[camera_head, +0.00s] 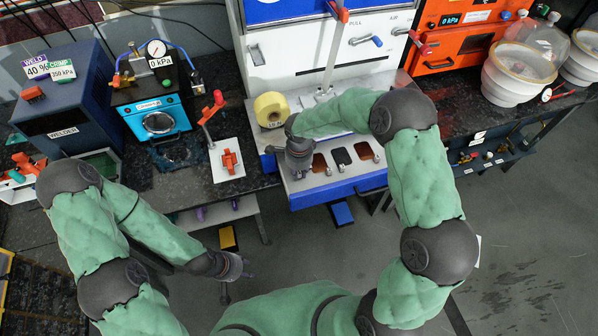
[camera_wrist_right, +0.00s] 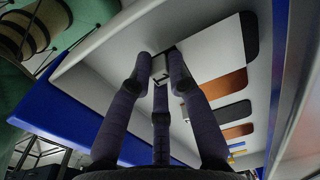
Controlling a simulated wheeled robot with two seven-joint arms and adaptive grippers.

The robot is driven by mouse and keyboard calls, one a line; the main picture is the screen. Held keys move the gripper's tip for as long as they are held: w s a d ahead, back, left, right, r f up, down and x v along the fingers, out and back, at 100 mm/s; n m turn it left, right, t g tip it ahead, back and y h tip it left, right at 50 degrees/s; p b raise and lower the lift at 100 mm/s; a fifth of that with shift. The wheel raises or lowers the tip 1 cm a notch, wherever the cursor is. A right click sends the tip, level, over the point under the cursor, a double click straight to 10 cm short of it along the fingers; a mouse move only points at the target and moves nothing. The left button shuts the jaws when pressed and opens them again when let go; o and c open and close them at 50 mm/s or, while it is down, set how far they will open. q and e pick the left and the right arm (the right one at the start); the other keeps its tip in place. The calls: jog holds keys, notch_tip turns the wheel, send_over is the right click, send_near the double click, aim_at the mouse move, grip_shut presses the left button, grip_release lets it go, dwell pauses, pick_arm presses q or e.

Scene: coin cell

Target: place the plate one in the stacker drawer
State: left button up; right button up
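The stacker drawer (camera_head: 345,185) is pulled out below the white machine, with a white top and blue front. Brown and black plates lie in a row in it, among them a brown plate (camera_head: 320,163) and a black plate (camera_head: 341,157). My right gripper (camera_head: 299,168) points down over the drawer's left end. In the right wrist view its fingertips (camera_wrist_right: 160,62) are close together around a small dark-and-light piece; I cannot tell whether they grip it. Copper and black plates (camera_wrist_right: 225,83) lie to their right. My left gripper (camera_head: 244,270) hangs in front of the bench; its finger opening is unclear.
A yellow roll (camera_head: 271,108) stands behind my right gripper. A white board with a red toggle clamp (camera_head: 229,160) lies left of the drawer. A blue device with a gauge (camera_head: 155,115) and a welder (camera_head: 65,100) stand further left. An orange machine (camera_head: 460,45) is at right.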

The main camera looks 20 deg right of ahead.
jog(key=o, duration=0.3)
jog(key=shift+r, duration=0.1)
jog(key=shift+r+p, duration=0.4)
jog(key=shift+p, duration=0.15)
notch_tip(320, 180, up, 12)
jog(key=p, duration=0.2)
jog(key=shift+s+r, duration=0.15)
